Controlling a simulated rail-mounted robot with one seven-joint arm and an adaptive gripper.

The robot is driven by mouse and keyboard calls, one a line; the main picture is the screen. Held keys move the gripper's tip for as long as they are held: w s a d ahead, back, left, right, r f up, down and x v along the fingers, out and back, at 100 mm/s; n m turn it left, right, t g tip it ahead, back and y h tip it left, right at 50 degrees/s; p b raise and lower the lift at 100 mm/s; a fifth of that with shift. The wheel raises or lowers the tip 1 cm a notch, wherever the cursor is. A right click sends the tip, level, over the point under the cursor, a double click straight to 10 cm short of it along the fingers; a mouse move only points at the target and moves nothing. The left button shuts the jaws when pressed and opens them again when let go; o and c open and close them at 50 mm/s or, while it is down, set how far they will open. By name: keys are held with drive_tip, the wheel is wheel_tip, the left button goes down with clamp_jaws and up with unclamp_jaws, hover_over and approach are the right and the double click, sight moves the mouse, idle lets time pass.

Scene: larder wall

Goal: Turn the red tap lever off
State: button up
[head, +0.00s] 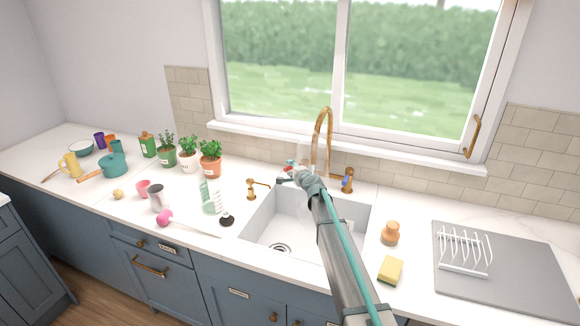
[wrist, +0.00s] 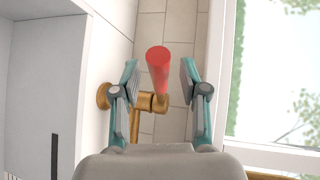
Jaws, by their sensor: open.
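The red tap lever (wrist: 158,68) is a red cylinder on a brass valve (wrist: 148,102) in the wrist view. It stands between the two fingers of my gripper (wrist: 159,78), with a visible gap on each side. The fingers are open. In the head view my gripper (head: 284,176) is at the back of the sink, left of the tall brass spout (head: 321,130). A small bit of the red lever (head: 289,168) shows there; the rest is hidden behind my gripper. A blue lever (head: 347,184) sits on a brass valve right of the spout.
The white sink (head: 258,240) lies below my arm. A brass dispenser (head: 251,190) stands left of it. Potted plants (head: 210,158) and a clear bottle (head: 208,195) are further left. The window sill (head: 400,156) runs behind the tap. A yellow sponge (head: 391,270) is at right.

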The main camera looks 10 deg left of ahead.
drive_tip(key=shift+w+a+f, duration=0.2)
drive_tip(key=shift+w+a, duration=0.1)
drive_tip(key=shift+w, duration=0.3)
clamp_jaws()
